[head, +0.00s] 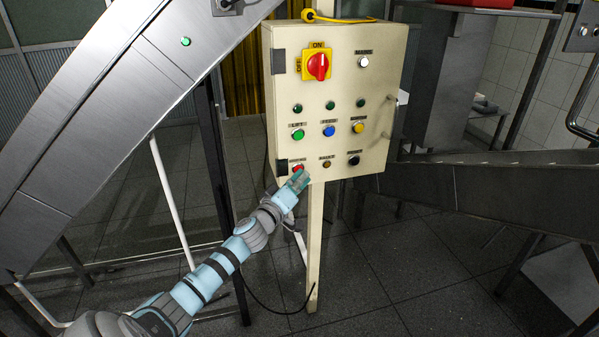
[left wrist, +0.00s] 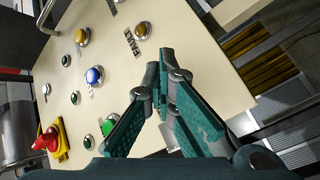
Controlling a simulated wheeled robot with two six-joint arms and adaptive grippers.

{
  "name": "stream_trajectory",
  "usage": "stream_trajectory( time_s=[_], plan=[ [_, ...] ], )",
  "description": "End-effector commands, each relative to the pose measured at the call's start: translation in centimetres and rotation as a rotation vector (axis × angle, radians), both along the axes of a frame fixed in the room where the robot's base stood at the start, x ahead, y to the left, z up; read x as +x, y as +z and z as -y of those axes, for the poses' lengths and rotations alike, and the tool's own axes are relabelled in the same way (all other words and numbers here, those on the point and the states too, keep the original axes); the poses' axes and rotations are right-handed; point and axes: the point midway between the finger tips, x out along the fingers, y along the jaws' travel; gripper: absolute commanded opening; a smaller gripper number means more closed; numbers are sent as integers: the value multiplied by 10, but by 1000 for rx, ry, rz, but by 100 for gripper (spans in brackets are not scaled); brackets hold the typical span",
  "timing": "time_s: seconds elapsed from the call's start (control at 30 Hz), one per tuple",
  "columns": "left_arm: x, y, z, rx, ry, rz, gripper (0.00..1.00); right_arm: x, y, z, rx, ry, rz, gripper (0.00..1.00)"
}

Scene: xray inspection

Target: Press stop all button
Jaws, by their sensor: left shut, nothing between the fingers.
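The cream control panel (head: 340,110) stands upright on a post. A red button (head: 297,167) at its lower left corner, under a small label I cannot read, is partly covered by my left gripper. My left gripper (head: 300,176) is shut and empty, its fingertips at or just in front of this button; I cannot tell whether they touch it. In the left wrist view the closed teal fingers (left wrist: 157,76) point at the panel face (left wrist: 195,60), and the red button is hidden behind them. My right gripper is not in view.
Beside the red button are an amber FAULT lamp (head: 326,164) and a black button (head: 354,160). Above are green (head: 298,134), blue (head: 328,130) and yellow (head: 358,127) buttons and a red rotary switch (head: 318,66). Metal conveyors (head: 110,110) flank the panel.

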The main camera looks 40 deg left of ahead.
Motion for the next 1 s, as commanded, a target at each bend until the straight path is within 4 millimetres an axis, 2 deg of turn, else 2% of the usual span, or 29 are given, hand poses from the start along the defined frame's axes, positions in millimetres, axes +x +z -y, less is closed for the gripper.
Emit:
stream_trajectory(
  time_s=[0.57, 1.0],
  plan=[
    [-5, 0, 8, 1, -1, 1, 0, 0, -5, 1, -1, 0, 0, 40],
    [-37, -1, 53, 0, -1, 0, 0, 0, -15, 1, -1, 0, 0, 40]
  ],
)
